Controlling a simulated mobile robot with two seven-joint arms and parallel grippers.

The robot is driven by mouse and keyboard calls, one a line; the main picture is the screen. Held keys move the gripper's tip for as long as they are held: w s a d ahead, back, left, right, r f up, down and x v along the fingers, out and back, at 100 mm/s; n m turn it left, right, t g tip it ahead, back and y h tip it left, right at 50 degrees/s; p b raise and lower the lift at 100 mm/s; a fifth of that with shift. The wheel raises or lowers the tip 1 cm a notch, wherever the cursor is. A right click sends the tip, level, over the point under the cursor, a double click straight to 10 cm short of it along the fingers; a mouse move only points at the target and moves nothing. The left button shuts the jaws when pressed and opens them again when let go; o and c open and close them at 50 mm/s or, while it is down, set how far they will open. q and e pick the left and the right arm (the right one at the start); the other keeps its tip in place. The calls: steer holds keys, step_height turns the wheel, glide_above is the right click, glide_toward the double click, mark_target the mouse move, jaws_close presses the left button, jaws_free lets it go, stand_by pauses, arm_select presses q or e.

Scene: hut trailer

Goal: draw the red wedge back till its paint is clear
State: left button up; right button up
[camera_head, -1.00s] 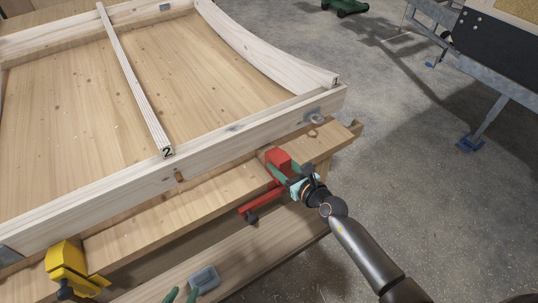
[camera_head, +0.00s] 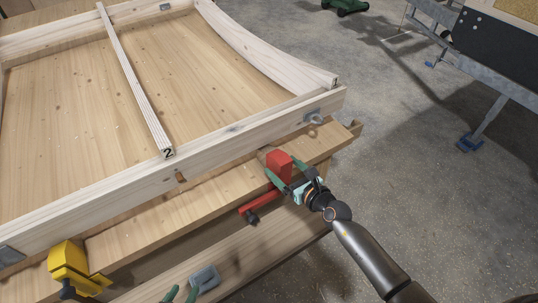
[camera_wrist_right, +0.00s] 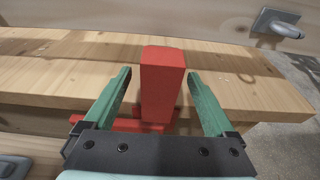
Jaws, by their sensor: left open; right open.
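An upright red block (camera_head: 279,164) stands at the edge of the wooden bench, beside the pale frame. A red bar (camera_head: 258,206) with a dark knob sits below it, so it looks more like a clamp than a plain wedge. I see no separate red wedge. My right gripper (camera_head: 285,172) is open, with its green fingers on either side of the block. In the right wrist view the red block (camera_wrist_right: 162,85) stands between the open fingers (camera_wrist_right: 160,74), with gaps on both sides. My left gripper (camera_head: 181,294) is open and empty at the bottom edge.
The pale wooden frame (camera_head: 110,186) lies on the bench (camera_head: 140,236), with a slat (camera_head: 135,85) marked 2. A yellow clamp (camera_head: 69,262) is at the lower left. A metal ring fitting (camera_head: 314,118) is near the frame's corner.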

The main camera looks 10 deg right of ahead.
steer(key=shift+r+p+v, duration=0.2)
steer(key=shift+p+v, duration=0.4)
steer(key=shift+v, duration=0.5)
steer(key=shift+r+p+v, duration=0.2)
steer(key=shift+p+v, duration=0.35)
steer(key=shift+v, duration=0.55)
steer(key=shift+p+v, duration=0.5)
steer(key=shift+v, duration=0.55)
steer(key=shift+r, duration=0.15)
steer(key=s+f+n+g+h+p, duration=0.1)
steer(key=s+f+n+g, duration=0.1)
steer(key=s+n, duration=0.8)
steer(key=s+a+f+n+g+h+p, duration=0.1)
steer(key=s+n, duration=0.9)
steer(key=n, duration=1.4)
step_height(320, 180, down, 3)
steer(key=shift+g+h+p, duration=0.4)
steer(key=shift+g+p, duration=0.05)
steer(key=shift+g, duration=0.55)
